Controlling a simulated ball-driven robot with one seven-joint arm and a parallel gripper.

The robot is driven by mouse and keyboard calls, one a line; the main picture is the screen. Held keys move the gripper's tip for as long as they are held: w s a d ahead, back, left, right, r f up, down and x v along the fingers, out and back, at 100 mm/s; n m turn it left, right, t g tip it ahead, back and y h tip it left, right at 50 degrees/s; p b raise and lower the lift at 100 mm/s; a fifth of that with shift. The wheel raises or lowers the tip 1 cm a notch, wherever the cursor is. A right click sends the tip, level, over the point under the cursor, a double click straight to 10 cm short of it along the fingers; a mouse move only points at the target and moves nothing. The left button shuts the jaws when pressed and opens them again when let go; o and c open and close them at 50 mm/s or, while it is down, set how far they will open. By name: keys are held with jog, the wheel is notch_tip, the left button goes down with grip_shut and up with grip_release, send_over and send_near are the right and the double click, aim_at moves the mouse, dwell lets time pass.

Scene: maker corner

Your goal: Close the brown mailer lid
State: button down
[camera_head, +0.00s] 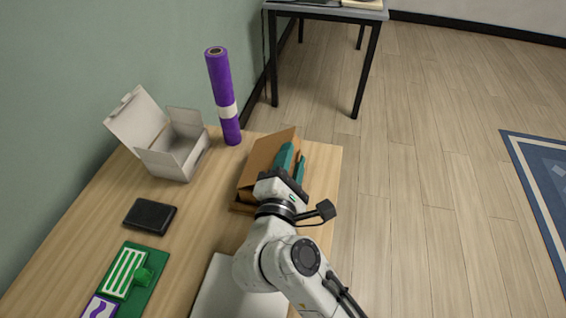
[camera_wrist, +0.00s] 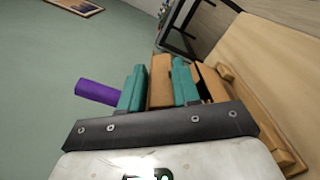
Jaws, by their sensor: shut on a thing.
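The brown mailer (camera_head: 243,208) sits on the wooden table near its right edge, partly hidden behind my gripper and arm. Its brown lid (camera_head: 263,150) stands raised and tilted. My gripper (camera_head: 293,164) is at the lid, with its teal fingers pointing toward the back of the table. In the wrist view, my gripper (camera_wrist: 159,82) has a teal finger on each side of a brown cardboard piece of the lid (camera_wrist: 161,90), and it is shut on it. More brown cardboard of the mailer (camera_wrist: 215,82) shows to the right. The inside of the mailer is mostly hidden.
An open white box (camera_head: 172,160) stands at the back left. A purple roll (camera_head: 222,90) stands upright behind the mailer. A black case (camera_head: 150,216) and a green board (camera_head: 143,290) lie at left. A pale flat object (camera_head: 220,292) lies near my arm.

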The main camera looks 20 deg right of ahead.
jog(key=shift+s+d+f+b, duration=0.2)
jog(key=shift+f+b, duration=0.2)
jog(key=shift+f, duration=0.3)
jog(key=shift+s+d+f+b, duration=0.1)
jog(key=shift+d+f+b, duration=0.2)
jog(key=shift+f, duration=0.4)
jog(key=shift+a, duration=0.1)
jog(key=c, duration=0.9)
grip_release()
jog(key=shift+r, duration=0.1)
jog(key=shift+r, duration=0.1)
